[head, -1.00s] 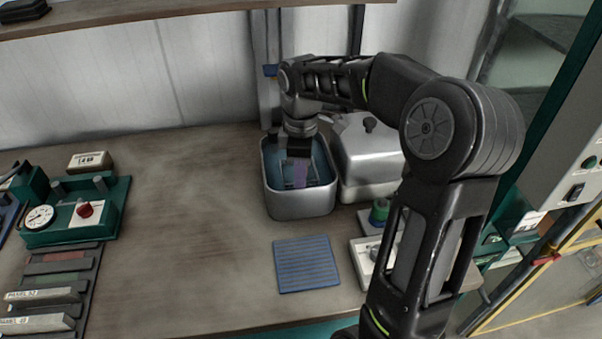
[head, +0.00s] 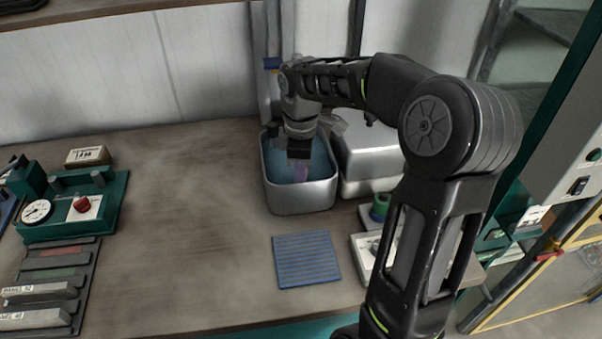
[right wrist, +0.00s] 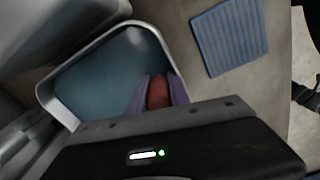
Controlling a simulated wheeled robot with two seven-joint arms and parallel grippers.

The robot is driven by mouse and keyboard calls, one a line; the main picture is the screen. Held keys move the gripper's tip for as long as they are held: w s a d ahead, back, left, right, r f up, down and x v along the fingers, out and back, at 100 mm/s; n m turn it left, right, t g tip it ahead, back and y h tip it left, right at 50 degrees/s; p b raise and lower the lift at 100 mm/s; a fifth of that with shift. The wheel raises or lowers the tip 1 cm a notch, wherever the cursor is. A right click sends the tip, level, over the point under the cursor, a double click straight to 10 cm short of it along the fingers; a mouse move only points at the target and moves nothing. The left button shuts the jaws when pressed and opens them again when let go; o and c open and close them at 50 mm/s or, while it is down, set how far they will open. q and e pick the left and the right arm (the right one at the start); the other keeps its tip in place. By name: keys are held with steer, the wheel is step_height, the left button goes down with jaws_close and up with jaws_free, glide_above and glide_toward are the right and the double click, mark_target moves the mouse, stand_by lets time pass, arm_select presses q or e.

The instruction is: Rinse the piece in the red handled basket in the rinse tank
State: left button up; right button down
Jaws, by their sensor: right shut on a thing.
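The rinse tank (head: 302,199) is an open metal tub with blue-green liquid, standing at the back of the bench. It also shows in the right wrist view (right wrist: 48,92). My right gripper (head: 300,163) is over the tank, pointing down into it. In the right wrist view, its jaws are shut on a red handle (right wrist: 157,92), with purple finger pads on both sides. The basket below the handle and the piece in it are hidden by the gripper and wrist. I cannot tell how deep the basket sits. My left gripper is not in view.
A lidded metal tank (head: 368,160) stands close at the right of the rinse tank. A blue ribbed mat (head: 306,260) lies in front. A white tray (head: 362,256) is beside it. A green fixture with a gauge (head: 72,210) stands at left. The middle-left bench is clear.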

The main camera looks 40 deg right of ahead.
step_height(320, 180, up, 6)
steer(key=p, duration=0.4)
steer(key=shift+f+p, duration=0.15)
steer(key=shift+p, duration=0.15)
step_height(320, 180, up, 4)
steer(key=p, duration=0.3)
steer(key=shift+r, duration=1.25)
